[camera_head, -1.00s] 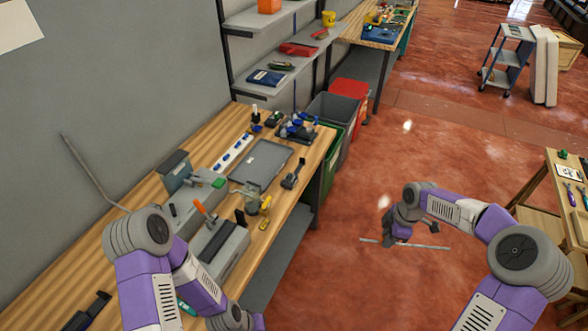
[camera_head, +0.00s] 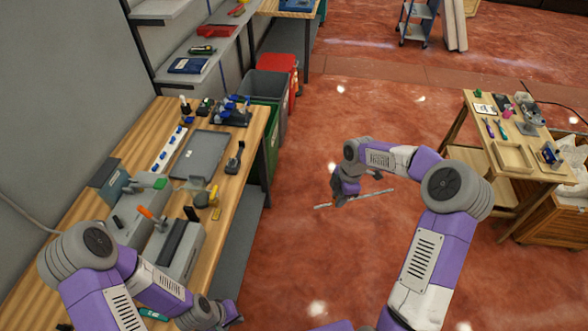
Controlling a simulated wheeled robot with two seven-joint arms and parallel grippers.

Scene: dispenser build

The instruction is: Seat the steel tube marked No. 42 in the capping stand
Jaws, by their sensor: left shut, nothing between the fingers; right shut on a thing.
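My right gripper (camera_head: 343,199) is shut on a thin steel tube (camera_head: 374,194). The tube sticks out on both sides of the fingers, nearly level and slightly tilted, with open floor behind it. Its number is too small to read. I cannot tell which fixture is the capping stand. A grey block with a dark top (camera_head: 178,246) and a small dark upright holder (camera_head: 235,158) stand on the workbench.
The wooden workbench (camera_head: 222,207) also holds a grey tray (camera_head: 203,154) and a white strip with blue parts (camera_head: 168,149). Bins (camera_head: 267,88) stand past its far end. A wooden table (camera_head: 476,118) at right carries tools and a wooden tray (camera_head: 513,157). Open red floor lies between.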

